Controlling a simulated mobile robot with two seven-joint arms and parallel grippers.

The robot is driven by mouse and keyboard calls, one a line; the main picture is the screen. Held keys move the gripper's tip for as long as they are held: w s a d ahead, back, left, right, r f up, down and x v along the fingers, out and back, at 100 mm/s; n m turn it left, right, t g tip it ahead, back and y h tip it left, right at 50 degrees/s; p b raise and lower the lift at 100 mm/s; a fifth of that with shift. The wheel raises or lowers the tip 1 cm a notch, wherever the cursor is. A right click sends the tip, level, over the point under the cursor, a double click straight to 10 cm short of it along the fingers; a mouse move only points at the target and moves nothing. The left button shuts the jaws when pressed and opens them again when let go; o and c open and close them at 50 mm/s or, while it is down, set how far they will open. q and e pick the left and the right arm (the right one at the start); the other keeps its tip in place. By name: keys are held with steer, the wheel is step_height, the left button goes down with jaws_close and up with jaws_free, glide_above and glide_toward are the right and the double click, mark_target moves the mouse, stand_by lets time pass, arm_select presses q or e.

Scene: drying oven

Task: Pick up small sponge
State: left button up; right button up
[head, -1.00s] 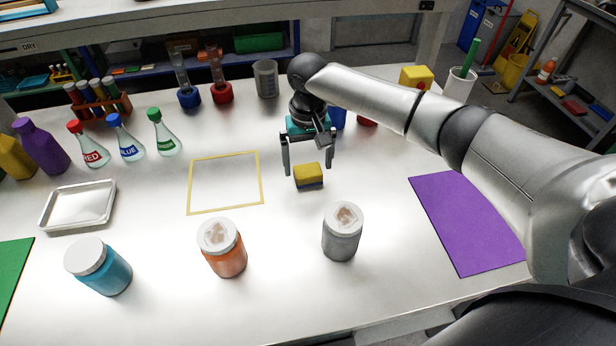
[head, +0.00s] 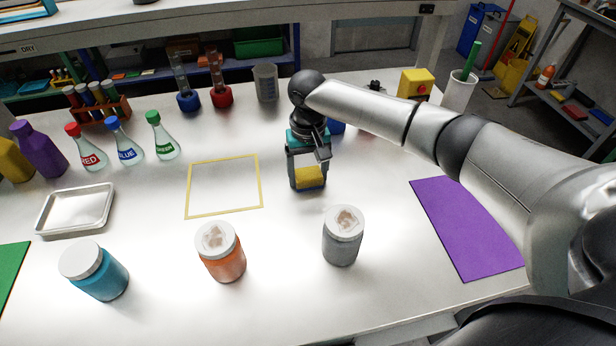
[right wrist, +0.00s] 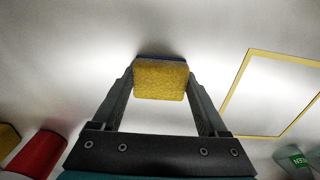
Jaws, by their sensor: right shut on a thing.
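The small sponge (head: 310,178) is yellow on one side with a dark blue layer on the other. It is on or just above the white table, right of the yellow square outline; I cannot tell whether it touches the table. My right gripper (head: 308,182) points down around it, with a finger on each side, shut on it. In the right wrist view the sponge (right wrist: 161,80) sits between the two fingertips (right wrist: 160,82), its yellow face toward the camera. My left gripper is not in view.
The yellow outline (head: 224,211) to the left is empty. A purple mat (head: 468,228) lies right. Labelled flasks (head: 126,148) and a metal tray (head: 75,208) are at left.

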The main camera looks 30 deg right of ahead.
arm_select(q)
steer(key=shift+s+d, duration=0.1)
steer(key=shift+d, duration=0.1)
arm_select(e)
steer(key=shift+c, duration=1.2)
step_height(320, 180, up, 10)
steer(key=p, duration=0.3)
steer(key=shift+f, duration=0.15)
step_height(320, 180, up, 9)
steer(key=p, duration=0.2)
glide_above(308, 173)
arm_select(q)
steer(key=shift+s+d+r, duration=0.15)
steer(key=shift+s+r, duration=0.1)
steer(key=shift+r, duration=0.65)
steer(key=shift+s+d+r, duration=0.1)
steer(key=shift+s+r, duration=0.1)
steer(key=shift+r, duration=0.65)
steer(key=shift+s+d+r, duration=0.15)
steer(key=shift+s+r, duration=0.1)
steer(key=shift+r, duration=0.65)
arm_select(e)
steer(key=shift+r, duration=0.7)
steer(key=o, duration=0.8)
steer(key=shift+c, duration=0.2)
steer(key=c, duration=0.6)
steer(key=shift+a, duration=0.15)
steer(key=shift+c, duration=0.2)
